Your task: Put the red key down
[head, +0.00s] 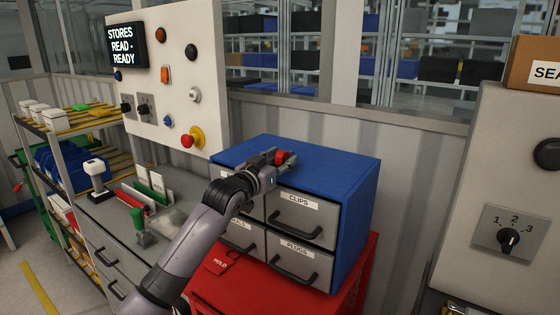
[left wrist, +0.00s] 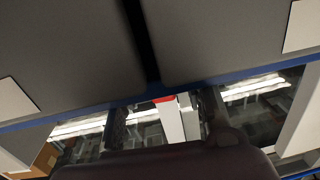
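A small red piece, which I take for the red key (head: 281,157), shows at the top of the blue drawer cabinet (head: 340,165), a little behind its front edge. My left gripper (head: 276,158) reaches over that edge with its fingers around the key. In the left wrist view, the red key (left wrist: 165,99) shows just past the blue edge, between the two fingers of my left gripper (left wrist: 163,113). The fingers stand apart, with a gap on each side of the red. Most of the key is hidden. My right gripper is not in view.
The cabinet has grey drawers labelled CLIPS (head: 298,200) and PLUGS (head: 296,248). It stands on a red base (head: 235,290). A panel with buttons (head: 170,85) is behind at left, a rotary switch (head: 508,239) at right. The cabinet's top is otherwise clear.

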